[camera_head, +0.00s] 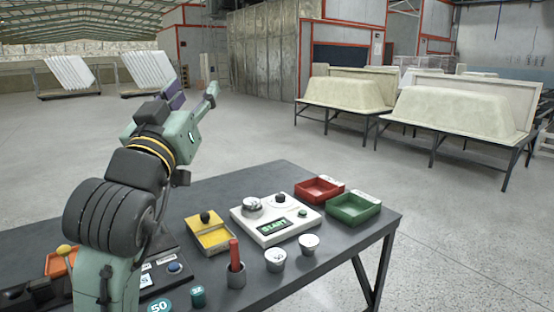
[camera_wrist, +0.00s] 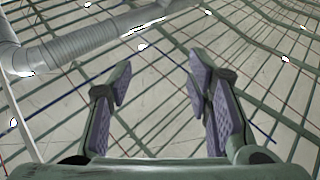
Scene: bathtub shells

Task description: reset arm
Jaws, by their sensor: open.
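My gripper (camera_head: 194,99) is raised above the back left part of the dark table (camera_head: 228,190), pointing up and away from the things on it. In the wrist view my gripper (camera_wrist: 157,85) has its two purple-padded fingers spread wide apart, with nothing between them. Behind the fingers that view shows only the roof beams and a grey duct (camera_wrist: 75,50). My arm covers part of the table's left side.
Tub shells (camera_head: 345,92) stand on racks behind; open floor lies between.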

